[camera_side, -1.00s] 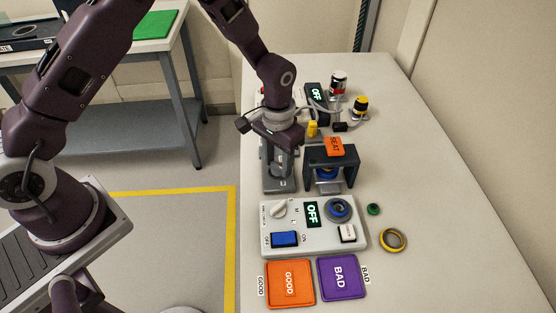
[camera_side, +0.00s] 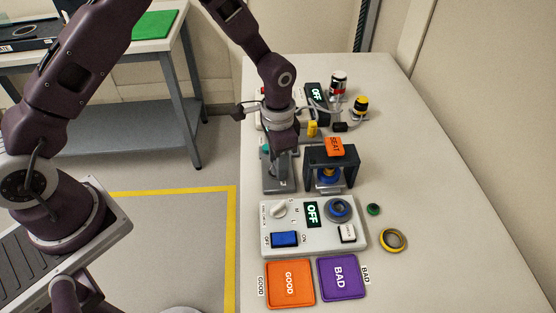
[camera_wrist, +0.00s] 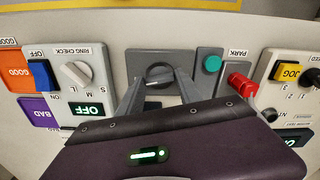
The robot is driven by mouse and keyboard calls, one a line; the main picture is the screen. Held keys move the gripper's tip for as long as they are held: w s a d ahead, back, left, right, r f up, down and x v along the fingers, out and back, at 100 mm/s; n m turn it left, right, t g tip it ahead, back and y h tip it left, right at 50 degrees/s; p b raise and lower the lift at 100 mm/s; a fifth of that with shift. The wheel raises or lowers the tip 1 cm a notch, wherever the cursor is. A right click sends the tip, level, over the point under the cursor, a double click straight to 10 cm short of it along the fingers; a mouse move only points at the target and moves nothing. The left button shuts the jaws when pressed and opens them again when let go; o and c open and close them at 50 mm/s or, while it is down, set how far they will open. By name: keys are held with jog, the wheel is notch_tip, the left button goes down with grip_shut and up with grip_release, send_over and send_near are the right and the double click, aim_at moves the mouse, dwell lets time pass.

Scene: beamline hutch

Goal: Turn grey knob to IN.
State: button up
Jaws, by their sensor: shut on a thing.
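The grey knob (camera_wrist: 157,74) sits on a grey panel (camera_wrist: 205,56) in the wrist view, with a pale pointer line across it. The two fingers of my gripper (camera_wrist: 158,83) are on either side of the knob, shut on it. In the side view my gripper (camera_side: 281,150) points down over the grey panel (camera_side: 279,185) and hides the knob.
In front is a ring-check box (camera_side: 272,243) with a white dial, blue switch and OFF display. Orange GOOD (camera_side: 290,284) and purple BAD (camera_side: 341,278) pads lie nearer. A teal button (camera_wrist: 211,63) and a red PARK handle (camera_wrist: 241,84) are close to my gripper.

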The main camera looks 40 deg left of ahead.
dwell(0.3)
jog(key=o, duration=1.4)
